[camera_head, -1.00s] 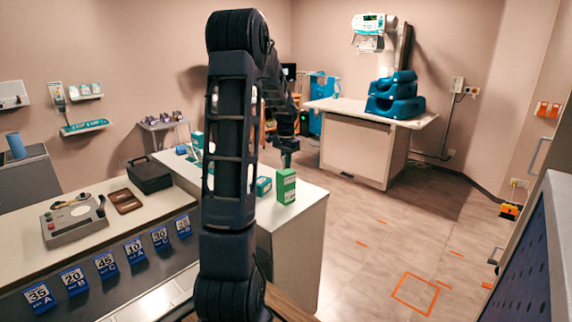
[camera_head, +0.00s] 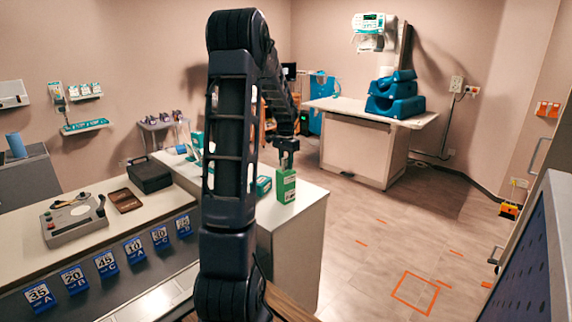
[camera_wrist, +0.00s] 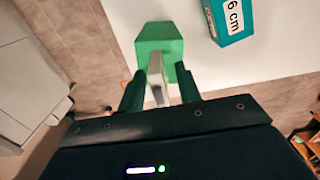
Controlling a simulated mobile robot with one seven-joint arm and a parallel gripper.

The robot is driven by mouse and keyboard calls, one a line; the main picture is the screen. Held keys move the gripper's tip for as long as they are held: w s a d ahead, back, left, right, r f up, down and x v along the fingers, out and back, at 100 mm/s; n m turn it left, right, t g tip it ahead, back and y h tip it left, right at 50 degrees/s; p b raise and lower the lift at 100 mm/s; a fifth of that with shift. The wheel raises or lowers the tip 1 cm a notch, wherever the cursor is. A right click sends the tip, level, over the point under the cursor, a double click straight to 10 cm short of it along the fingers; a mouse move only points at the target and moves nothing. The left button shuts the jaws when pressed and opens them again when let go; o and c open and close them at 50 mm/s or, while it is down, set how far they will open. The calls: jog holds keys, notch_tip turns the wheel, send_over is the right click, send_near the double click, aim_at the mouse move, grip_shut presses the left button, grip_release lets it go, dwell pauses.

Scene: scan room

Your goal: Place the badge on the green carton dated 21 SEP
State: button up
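The green carton (camera_head: 286,188) stands near the right end of the counter. In the wrist view, its green top (camera_wrist: 160,38) lies just beyond my fingers. Its date cannot be read. My gripper (camera_head: 286,158) is directly above the carton, with its two fingers (camera_wrist: 160,92) spread apart. A thin pale piece, apparently the badge (camera_wrist: 157,82), shows nearly edge-on between the fingers and overlaps the carton top in the wrist view. A gap shows between it and the right finger. I cannot tell whether it touches the left finger or rests on the carton.
A teal box (camera_head: 264,186) lies left of the carton; its "6 cm" label shows in the wrist view (camera_wrist: 234,16). My arm hides part of the counter (camera_head: 312,202). A black case (camera_head: 150,175) and a grey device (camera_head: 73,220) are on the left desk. Floor is open at right.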

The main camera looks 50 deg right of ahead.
aim_at(286, 157)
notch_tip(286, 157, up, 12)
jog(key=shift+f, duration=0.2)
jog(key=shift+w+a+r, duration=0.1)
jog(key=shift+w+a, duration=0.05)
jog(key=shift+a, duration=0.1)
jog(key=w+a+r+n+t, duration=0.1)
jog(key=w+a+r+n, duration=0.15)
jog(key=a, duration=0.65)
jog(key=w+a+r+n, duration=0.1)
jog(key=a+n, duration=0.2)
jog(key=a, duration=0.7)
jog(key=w+a+r+n+t, duration=0.1)
jog(key=w+a+r+n, duration=0.1)
jog(key=a, duration=0.7)
jog(key=s+a+f+n+t, duration=0.1)
jog(key=s+a+n, duration=0.4)
jog(key=a, duration=0.7)
jog(key=s+a+f+n+t, duration=0.1)
jog(key=s+a+f+n, duration=0.2)
jog(key=s+a+n, duration=0.2)
jog(key=s+a, duration=0.3)
jog(key=a, duration=0.4)
jog(key=shift+s+a+t, duration=0.2)
jog(key=shift+a+t, duration=0.1)
jog(key=shift+a, duration=0.05)
jog(key=shift+f+n, duration=0.1)
jog(key=shift+n, duration=0.15)
